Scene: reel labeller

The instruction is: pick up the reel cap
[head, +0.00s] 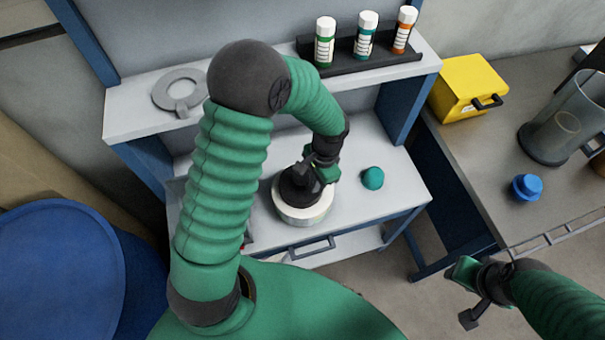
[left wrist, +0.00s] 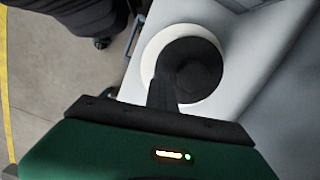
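The dark round cap (head: 296,190) sits on top of a white reel (head: 304,215) on the lower shelf of the bench. In the left wrist view the cap (left wrist: 200,65) shows as a dark disc on the white reel (left wrist: 152,52). My left gripper (head: 312,172) is down at the cap from above, its dark finger overlapping the cap's middle. Whether its fingers are closed on the cap is hidden. My right gripper (head: 467,292) is at lower right, empty, its fingers spread apart, far from the reel.
A teal knob (head: 373,178) stands just right of the reel. A yellow box (head: 466,86), blue knobbed piece (head: 527,188) and clear cylinder (head: 566,125) stand on the right table.

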